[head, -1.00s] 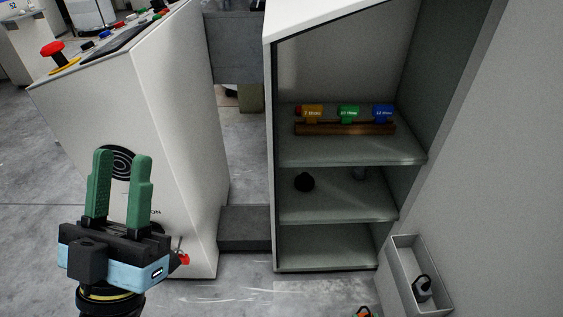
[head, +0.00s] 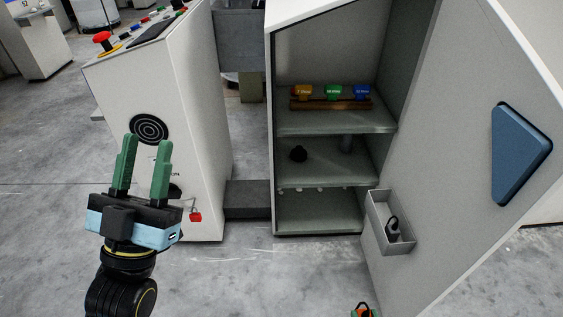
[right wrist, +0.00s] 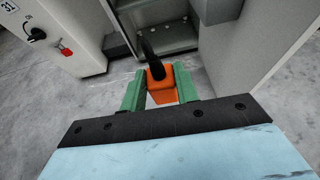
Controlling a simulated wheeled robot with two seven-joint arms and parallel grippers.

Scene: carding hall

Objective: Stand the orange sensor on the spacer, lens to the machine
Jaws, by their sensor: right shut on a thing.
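The orange sensor (right wrist: 162,88) is an orange block between the green fingers of my right gripper (right wrist: 160,76), which is shut on it above the floor. A dark part sticks out from its far side; I cannot tell whether it is the lens or a cable. In the head view only the tips of my right gripper (head: 364,310) and a bit of orange show at the bottom edge. My left gripper (head: 146,144) is open and empty, in front of a white control cabinet (head: 205,110). I cannot make out which thing is the spacer.
A grey shelf unit (head: 325,123) holds a wooden rack (head: 330,104) with orange, green and blue labelled pieces, and a black knob-like thing (head: 298,154) below. A grey bin (head: 377,215) with a dark item hangs on a panel with a blue pad (head: 520,150). The floor in front is clear.

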